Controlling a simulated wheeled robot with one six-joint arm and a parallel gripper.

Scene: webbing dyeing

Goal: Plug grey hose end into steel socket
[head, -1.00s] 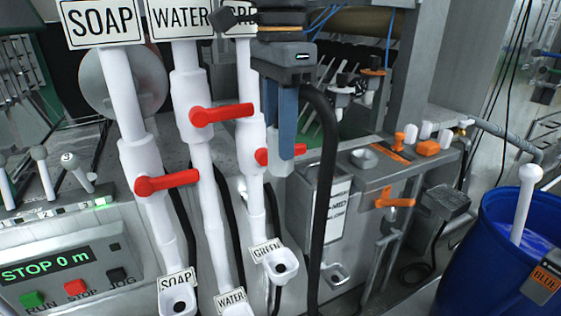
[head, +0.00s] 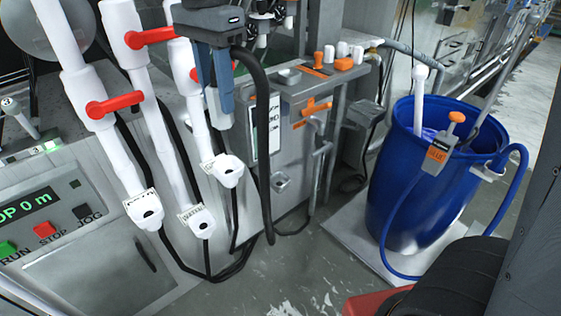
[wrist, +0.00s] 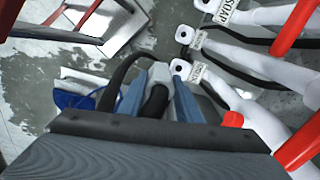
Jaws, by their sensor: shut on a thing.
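My gripper (head: 214,98) hangs beside the right-hand white pipe, its blue fingers pointing down and shut on the grey hose end (head: 221,119). The fingers hide part of the hose end. In the wrist view the grey hose end (wrist: 157,76) sits between the blue fingers, with its black hose bending away. The black hose (head: 264,150) also loops down to the floor in the head view. A small square steel fitting with a dark hole, apparently the steel socket (head: 280,182), is low on the grey cabinet front, right of and below my gripper, apart from the hose end.
White pipes with red levers end in labelled white outlets (head: 222,170) close to my gripper. The grey cabinet has an orange handle (head: 316,106). A blue barrel (head: 399,205) with a blue hose stands at right. Floor before the cabinet is mostly clear.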

